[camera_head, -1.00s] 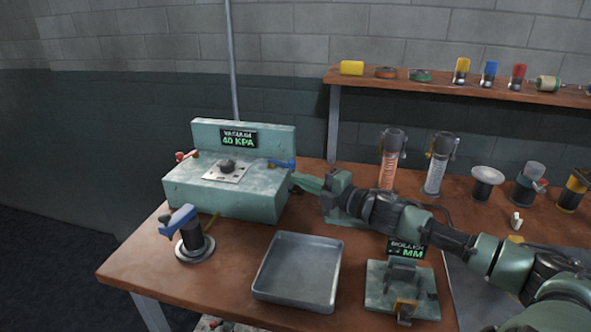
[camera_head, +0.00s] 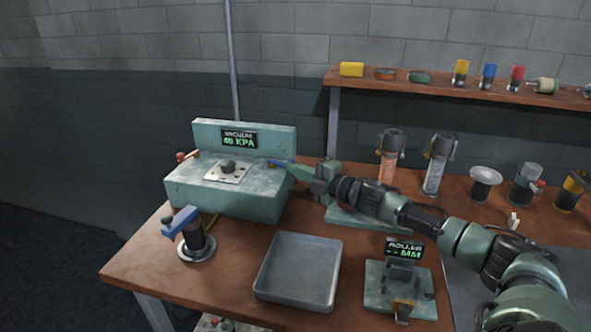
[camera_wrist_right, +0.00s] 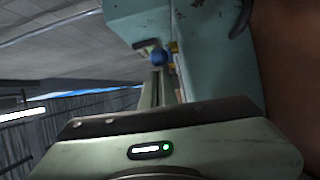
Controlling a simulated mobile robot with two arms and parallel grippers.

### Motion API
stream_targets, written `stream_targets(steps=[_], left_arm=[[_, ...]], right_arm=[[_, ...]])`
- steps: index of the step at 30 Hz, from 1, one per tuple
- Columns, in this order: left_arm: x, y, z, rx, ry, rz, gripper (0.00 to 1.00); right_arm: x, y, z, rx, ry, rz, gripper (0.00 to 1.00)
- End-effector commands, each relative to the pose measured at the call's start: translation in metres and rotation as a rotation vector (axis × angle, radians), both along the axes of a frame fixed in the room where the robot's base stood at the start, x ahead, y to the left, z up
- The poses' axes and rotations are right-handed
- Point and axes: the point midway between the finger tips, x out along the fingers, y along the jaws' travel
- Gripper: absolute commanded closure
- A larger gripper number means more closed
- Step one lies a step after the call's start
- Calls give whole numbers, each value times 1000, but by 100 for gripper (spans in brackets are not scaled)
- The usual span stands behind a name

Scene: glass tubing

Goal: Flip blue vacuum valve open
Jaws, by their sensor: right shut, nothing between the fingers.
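The blue vacuum valve lever (camera_head: 280,163) is on the right end of the pale green vacuum box (camera_head: 240,205), whose display (camera_head: 238,139) reads 40 KPA. My right gripper (camera_head: 297,170) is shut and empty, with its fingertips at the right side of the blue lever. In the right wrist view the blue end of the valve (camera_wrist_right: 159,57) shows just beyond the shut fingertips (camera_wrist_right: 158,75). I cannot tell whether they touch it. My left gripper is not in view.
A red valve (camera_head: 187,155) is on the box's left end. A blue-topped stand (camera_head: 194,243) and an empty metal tray (camera_head: 299,270) are in front. Glass cylinders (camera_head: 392,155) stand behind my right arm. A shelf (camera_head: 440,88) holds coloured items at the back.

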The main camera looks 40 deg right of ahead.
Motion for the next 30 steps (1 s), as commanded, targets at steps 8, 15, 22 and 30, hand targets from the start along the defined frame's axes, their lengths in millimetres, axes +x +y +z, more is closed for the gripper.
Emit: stream_targets(steps=[8, 15, 22, 30], left_arm=[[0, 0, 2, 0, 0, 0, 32], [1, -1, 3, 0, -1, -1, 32], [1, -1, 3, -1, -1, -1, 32], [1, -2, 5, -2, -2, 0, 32]], right_arm=[[3, -14, 1, -2, 0, -4, 100], [11, -37, 0, 0, 0, -4, 100], [11, -41, 1, -1, -1, -8, 100], [12, -41, 4, -1, -3, -11, 100]])
